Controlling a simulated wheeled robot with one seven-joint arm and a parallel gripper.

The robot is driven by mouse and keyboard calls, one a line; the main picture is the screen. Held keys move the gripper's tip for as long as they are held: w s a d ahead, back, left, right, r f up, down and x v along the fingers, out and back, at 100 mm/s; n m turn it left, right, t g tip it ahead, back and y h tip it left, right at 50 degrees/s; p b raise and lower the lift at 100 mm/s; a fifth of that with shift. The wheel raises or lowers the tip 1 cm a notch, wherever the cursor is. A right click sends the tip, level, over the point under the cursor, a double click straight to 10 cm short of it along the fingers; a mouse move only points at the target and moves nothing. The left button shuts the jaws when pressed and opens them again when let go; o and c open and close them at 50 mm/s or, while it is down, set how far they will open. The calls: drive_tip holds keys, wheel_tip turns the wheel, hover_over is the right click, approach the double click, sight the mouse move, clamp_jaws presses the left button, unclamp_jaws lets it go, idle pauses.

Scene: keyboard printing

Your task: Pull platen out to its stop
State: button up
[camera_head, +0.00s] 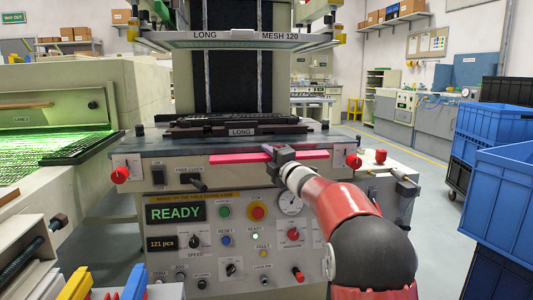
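The platen (241,132) is a dark plate with a "LONG" label on its front edge, and a dark keyboard-like part (238,119) lies on it. It sits on the machine's dark table top, under the raised screen frame (235,40) marked "LONG" and "MESH 120". A long pink-red bar (215,160) runs along the front edge below the platen. My gripper (270,151) is at the bar, right of its middle, with its dark fingers over or against it. Whether the fingers are closed on the bar cannot be told at this size.
The control panel (230,240) below shows "READY" and carries several knobs and buttons. Red knobs (120,175) (354,161) stand at both front corners. A green-lit conveyor (50,145) is at left, blue crates (500,165) at right. The floor between machine and crates is clear.

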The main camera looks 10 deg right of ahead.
drive_tip(key=shift+w+a, duration=0.1)
drive_tip(key=shift+w, duration=0.2)
clamp_jaws()
drive_tip(key=shift+s, duration=0.1)
